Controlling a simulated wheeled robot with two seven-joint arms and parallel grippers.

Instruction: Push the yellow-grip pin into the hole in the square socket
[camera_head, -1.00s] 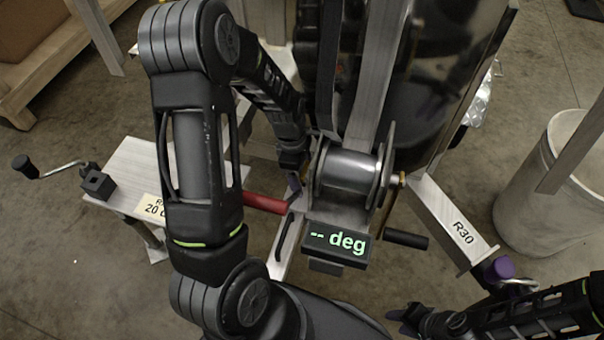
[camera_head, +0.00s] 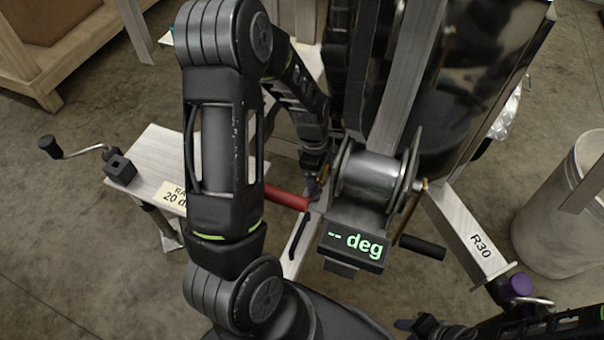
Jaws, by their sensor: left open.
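I see no yellow-grip pin in the head view; it may be hidden. A black square block (camera_head: 119,169) with a dark opening sits at the left end of the metal plate; I cannot tell whether it is the square socket. My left gripper (camera_head: 313,188) is small and partly hidden, pointing down between the red handle's end and the winch, and it is open. I cannot tell whether it touches anything. My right gripper (camera_head: 408,325) shows only as dark tips at the bottom edge, its opening unclear.
A red handle (camera_head: 287,199) lies by the winch drum (camera_head: 370,178). Its display (camera_head: 354,245) reads "-- deg". A crank (camera_head: 75,152) stands at the left. A purple-grip part (camera_head: 519,286) is by the R30 beam (camera_head: 470,238). A pale bin (camera_head: 555,220) stands at the right.

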